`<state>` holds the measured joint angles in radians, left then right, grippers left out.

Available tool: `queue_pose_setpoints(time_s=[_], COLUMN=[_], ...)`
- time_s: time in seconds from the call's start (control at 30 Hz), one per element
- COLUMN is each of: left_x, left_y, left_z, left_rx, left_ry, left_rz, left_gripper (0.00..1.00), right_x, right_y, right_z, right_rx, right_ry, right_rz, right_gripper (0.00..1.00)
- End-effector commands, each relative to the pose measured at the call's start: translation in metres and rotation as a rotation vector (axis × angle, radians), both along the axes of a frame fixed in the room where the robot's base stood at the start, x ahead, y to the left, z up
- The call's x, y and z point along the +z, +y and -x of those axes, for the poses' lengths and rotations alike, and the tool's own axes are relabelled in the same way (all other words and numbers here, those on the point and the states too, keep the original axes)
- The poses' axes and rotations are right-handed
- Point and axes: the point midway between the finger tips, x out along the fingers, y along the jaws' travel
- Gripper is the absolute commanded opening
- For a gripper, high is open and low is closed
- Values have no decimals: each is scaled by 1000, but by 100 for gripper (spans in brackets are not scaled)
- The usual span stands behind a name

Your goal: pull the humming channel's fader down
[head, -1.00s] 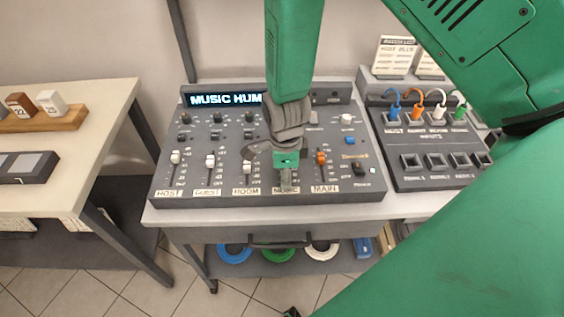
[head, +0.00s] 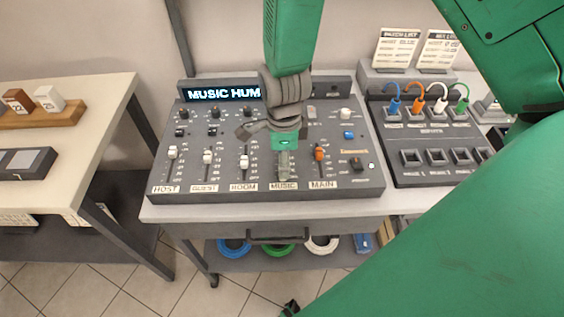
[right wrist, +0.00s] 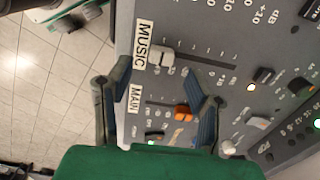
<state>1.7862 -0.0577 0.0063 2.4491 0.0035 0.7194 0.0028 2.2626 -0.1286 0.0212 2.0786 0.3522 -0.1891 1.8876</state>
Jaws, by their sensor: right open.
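The mixing desk (head: 215,192) has a lit display (head: 223,94) reading "MUSIC HUM". Its faders are labelled HOST, GUEST, ROOM, MUSIC and MAIN. My right gripper (head: 284,166) is over the MUSIC strip, hiding that fader in the head view. In the right wrist view, the white MUSIC fader cap (right wrist: 164,58) sits at the label end of its slot, just beyond the fingertips. My right gripper's fingers (right wrist: 157,88) are spread, with nothing held between them. The orange MAIN cap (right wrist: 183,113) lies below the finger gap. My left gripper is not in view.
The white ROOM cap (head: 244,162) and orange MAIN cap (head: 319,153) flank the MUSIC strip closely. A patch panel (head: 398,174) with coloured cables stands to the right. A separate table (head: 80,115) is at left, with floor between.

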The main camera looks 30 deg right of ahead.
Motion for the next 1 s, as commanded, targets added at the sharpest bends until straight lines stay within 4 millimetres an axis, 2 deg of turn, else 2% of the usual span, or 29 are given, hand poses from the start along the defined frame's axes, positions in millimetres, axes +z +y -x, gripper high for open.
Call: queue_pose_setpoints(time_s=[0.03, 0.2, 0.4, 1.0], left_x=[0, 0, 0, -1], left_y=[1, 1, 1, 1], left_z=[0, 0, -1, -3], left_rx=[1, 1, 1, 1], left_ry=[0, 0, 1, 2], left_rz=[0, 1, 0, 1], left_gripper=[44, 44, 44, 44], right_x=[14, 47, 69, 73], right_y=[1, 3, 4, 4], right_z=[-1, -1, -1, -1], right_rx=[1, 1, 2, 2], right_ry=[-5, -3, 3, 3], right_rz=[3, 4, 4, 3], right_gripper=[47, 47, 47, 47])
